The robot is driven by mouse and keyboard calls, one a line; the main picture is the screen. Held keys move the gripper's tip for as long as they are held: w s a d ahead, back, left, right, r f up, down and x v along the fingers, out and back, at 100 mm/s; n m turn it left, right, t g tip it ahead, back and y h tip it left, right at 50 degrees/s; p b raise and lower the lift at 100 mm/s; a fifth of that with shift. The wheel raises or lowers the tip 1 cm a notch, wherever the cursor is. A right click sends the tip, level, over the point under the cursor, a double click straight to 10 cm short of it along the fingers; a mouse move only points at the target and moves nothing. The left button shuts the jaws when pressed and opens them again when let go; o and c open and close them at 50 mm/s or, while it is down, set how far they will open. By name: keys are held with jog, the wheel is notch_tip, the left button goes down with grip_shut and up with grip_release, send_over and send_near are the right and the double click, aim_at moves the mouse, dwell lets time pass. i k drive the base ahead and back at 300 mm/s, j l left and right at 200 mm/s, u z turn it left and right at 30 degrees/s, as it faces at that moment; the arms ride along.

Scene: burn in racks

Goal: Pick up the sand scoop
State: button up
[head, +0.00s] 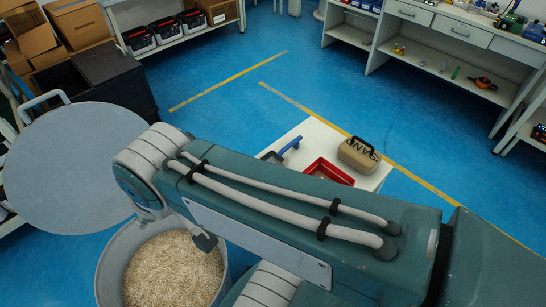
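A scoop (290,146) with a blue handle, which looks like the sand scoop, lies on a white table (318,135) right of the picture's middle. Its handle points up and to the right. Its dark lower end (272,157) is partly hidden behind my arm. My arm crosses the foreground from the lower right to the left, in front of the table. I cannot make out my gripper's fingers in this view.
An open round bin (108,273) of pale grains stands lower left, beside a round grey lid (75,165). Boxes and shelves line the back; blue floor (225,85) is clear between.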

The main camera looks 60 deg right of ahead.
aim_at(272, 156)
jog(key=k+j+z, duration=0.15)
jog(key=z, duration=0.3)
jog(key=k+j+z, duration=0.15)
jog(key=z, duration=0.3)
jog(key=k+z, duration=0.2)
jog(key=z, duration=0.25)
jog(key=i+l+z, duration=0.25)
jog(key=i+l+u, duration=0.1)
jog(key=i+l, duration=0.15)
jog(key=l, duration=0.1)
